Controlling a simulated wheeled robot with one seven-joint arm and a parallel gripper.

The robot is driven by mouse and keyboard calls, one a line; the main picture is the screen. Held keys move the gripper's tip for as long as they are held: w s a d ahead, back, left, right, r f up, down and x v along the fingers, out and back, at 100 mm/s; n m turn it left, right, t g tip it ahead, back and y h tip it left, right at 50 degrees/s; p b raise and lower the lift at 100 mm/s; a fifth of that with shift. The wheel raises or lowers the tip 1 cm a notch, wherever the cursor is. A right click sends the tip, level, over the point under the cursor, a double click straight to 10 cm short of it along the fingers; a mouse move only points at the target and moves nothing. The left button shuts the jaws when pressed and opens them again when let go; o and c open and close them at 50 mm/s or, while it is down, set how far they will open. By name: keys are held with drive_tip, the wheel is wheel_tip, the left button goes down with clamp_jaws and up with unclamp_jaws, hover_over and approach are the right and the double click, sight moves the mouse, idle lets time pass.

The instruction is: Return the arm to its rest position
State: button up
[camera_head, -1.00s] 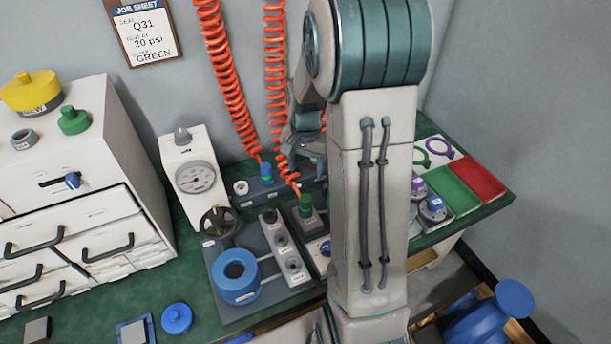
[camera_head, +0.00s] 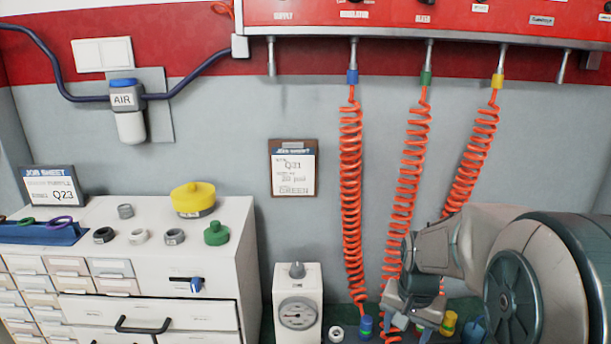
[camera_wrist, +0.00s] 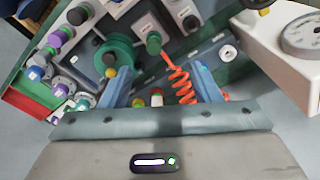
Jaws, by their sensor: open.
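My arm shows at the lower right of the head view, its large grey and teal joint close to the camera. My gripper (camera_head: 415,318) hangs in front of the lower ends of the orange hoses, above the back of the bench. In the wrist view my gripper (camera_wrist: 162,88) has its two blue fingers spread apart, with nothing held between them. Beyond the fingers I see part of an orange coiled hose (camera_wrist: 179,80) and a green connector (camera_wrist: 153,43). The rest of my arm is cut off by the picture edge.
A white gauge box (camera_head: 298,290) stands left of my gripper. A white drawer cabinet (camera_head: 225,260) fills the left. A red panel (camera_head: 400,20) with hanging hoses runs along the top. A green and red tray (camera_wrist: 25,97) shows in the wrist view.

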drive_tip(key=s+a+r+n+t+p, duration=0.1)
drive_tip(key=s+a+r+n+p, duration=0.2)
drive_tip(key=s+a+r+n, duration=0.3)
drive_tip(key=s+r, duration=0.3)
drive_tip(key=s, duration=0.4)
drive_tip(key=shift+a+r+t, duration=0.15)
drive_tip(key=shift+t, duration=0.25)
